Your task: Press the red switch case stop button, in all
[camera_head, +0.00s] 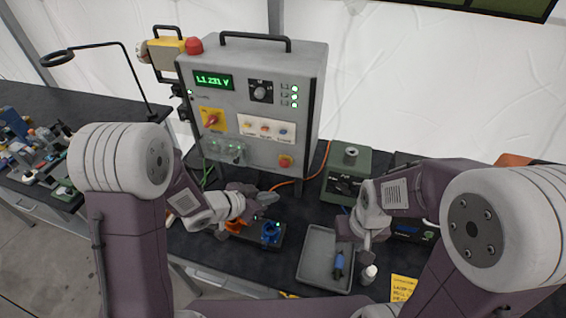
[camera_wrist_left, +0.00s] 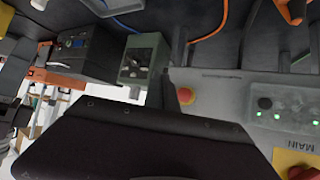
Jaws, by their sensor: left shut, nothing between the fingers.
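The grey switch case (camera_head: 225,110) stands upright on the dark bench. The button also shows in the left wrist view (camera_wrist_left: 186,96), uncovered. My left gripper (camera_head: 268,198) is shut and empty, in front of and below the button, apart from it. A dark part of my left gripper fills the lower middle of the wrist view. My right gripper (camera_head: 368,244) hangs over the grey tray; its fingers are too unclear to judge.
The case also has a red-orange MAIN rotary switch (camera_head: 211,119) and a row of small buttons (camera_head: 266,128). A yellow box with a red top button (camera_head: 194,46) stands behind. A green device (camera_head: 347,172), tray (camera_head: 312,283) and blue clamp (camera_head: 271,232) crowd the bench.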

